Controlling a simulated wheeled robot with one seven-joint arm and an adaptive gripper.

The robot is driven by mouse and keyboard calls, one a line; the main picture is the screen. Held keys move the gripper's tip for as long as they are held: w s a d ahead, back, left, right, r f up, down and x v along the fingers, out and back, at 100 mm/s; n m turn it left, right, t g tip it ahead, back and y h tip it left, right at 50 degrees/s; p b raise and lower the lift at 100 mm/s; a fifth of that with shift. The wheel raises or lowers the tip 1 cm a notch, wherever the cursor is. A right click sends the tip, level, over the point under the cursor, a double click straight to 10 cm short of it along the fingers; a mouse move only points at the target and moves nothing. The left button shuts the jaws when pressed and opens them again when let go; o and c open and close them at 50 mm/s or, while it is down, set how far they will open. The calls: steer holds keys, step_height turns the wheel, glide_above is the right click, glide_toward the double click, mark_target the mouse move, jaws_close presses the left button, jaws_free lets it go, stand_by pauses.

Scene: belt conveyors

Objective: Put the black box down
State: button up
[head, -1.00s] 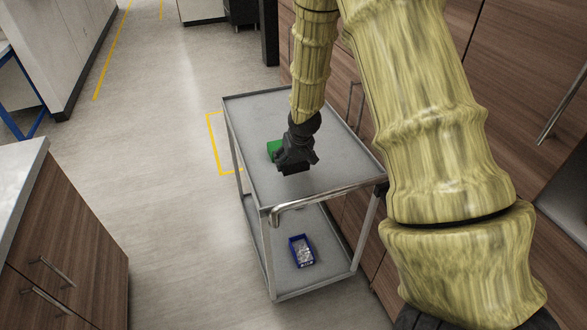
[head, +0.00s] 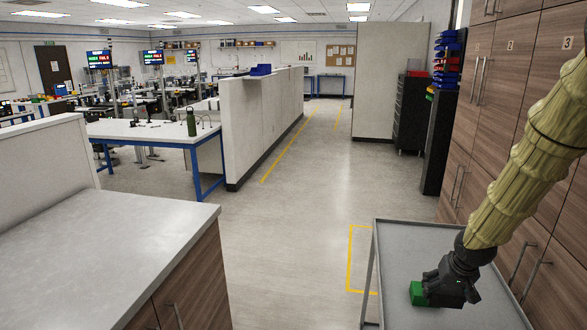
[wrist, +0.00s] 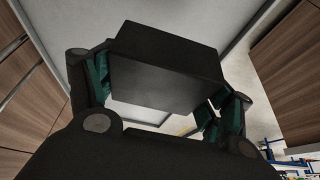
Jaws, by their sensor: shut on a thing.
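The black box (wrist: 165,65) is held between the two fingers of my gripper (wrist: 160,85) in the wrist view, with dark green finger pads on either side. In the head view, my gripper (head: 450,290) is low over the grey top of a metal cart (head: 400,250). There the box cannot be told apart from the dark gripper. I cannot tell whether the box touches the cart top.
Wooden cabinets (head: 500,130) stand close on the right. A counter (head: 110,250) is at the left. Open floor (head: 290,200) with yellow lines lies between.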

step_height(320, 180, up, 4)
steer(key=shift+f+p, duration=0.2)
steer(key=shift+p, duration=0.35)
steer(key=a+f+n+b, duration=0.1)
steer(key=a+f+b, duration=0.1)
steer(key=a+f, duration=0.6)
steer(key=a+f+b, duration=0.2)
steer(key=a+f, duration=0.3)
steer(key=a, duration=0.7)
steer(key=s+a+f+n, duration=0.1)
steer(key=s+a+f, duration=0.1)
steer(key=s+f, duration=0.2)
steer(key=s+a+f+y, duration=0.1)
steer(key=s+a+f, duration=0.2)
steer(key=s, duration=0.3)
steer(key=shift+a+f+n, duration=0.25)
steer(key=shift+f+n, duration=0.15)
steer(key=shift+f, duration=0.35)
